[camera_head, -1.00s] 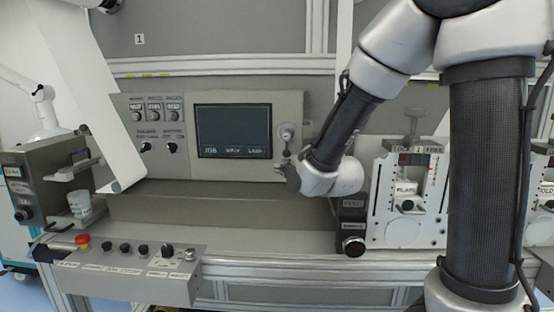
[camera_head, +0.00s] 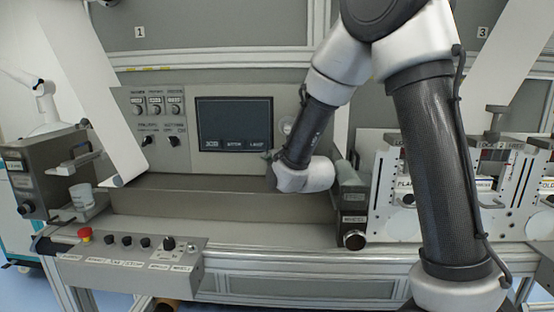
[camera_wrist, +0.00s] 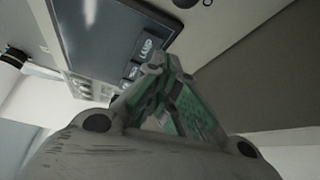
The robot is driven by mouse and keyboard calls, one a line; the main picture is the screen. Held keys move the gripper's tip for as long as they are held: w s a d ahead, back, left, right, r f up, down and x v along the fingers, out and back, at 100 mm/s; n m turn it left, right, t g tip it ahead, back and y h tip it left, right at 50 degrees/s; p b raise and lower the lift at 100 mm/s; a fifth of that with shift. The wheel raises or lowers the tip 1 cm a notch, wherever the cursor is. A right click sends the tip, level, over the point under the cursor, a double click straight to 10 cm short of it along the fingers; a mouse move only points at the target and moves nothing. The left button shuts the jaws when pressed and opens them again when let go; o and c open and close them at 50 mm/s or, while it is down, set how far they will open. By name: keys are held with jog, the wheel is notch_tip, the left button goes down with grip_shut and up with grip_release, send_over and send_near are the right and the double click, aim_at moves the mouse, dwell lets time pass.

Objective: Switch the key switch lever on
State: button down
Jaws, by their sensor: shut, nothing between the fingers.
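The control panel (camera_head: 185,170) carries a dark screen (camera_head: 235,123) and two black lever-like knobs (camera_head: 146,141), (camera_head: 172,141) at its left. A round silver fitting (camera_head: 286,125) sits right of the screen, partly covered by my arm. I cannot tell for sure which of these is the key switch lever. My gripper (camera_head: 268,155) is in front of the panel at the screen's lower right corner. In the wrist view my gripper (camera_wrist: 157,62) has its fingertips together, empty, beside the screen's labelled edge (camera_wrist: 140,55).
A lower console (camera_head: 130,262) has a red button (camera_head: 84,235) and several black knobs. A white web (camera_head: 95,95) runs down left of the panel. A unit with a black-faced knob (camera_head: 354,240) stands right of my gripper. The grey ledge (camera_head: 220,210) below the panel is clear.

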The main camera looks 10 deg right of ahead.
jog(key=shift+w+d+r, duration=0.2)
jog(key=shift+w+d, duration=1.3)
jog(key=shift+d, duration=0.1)
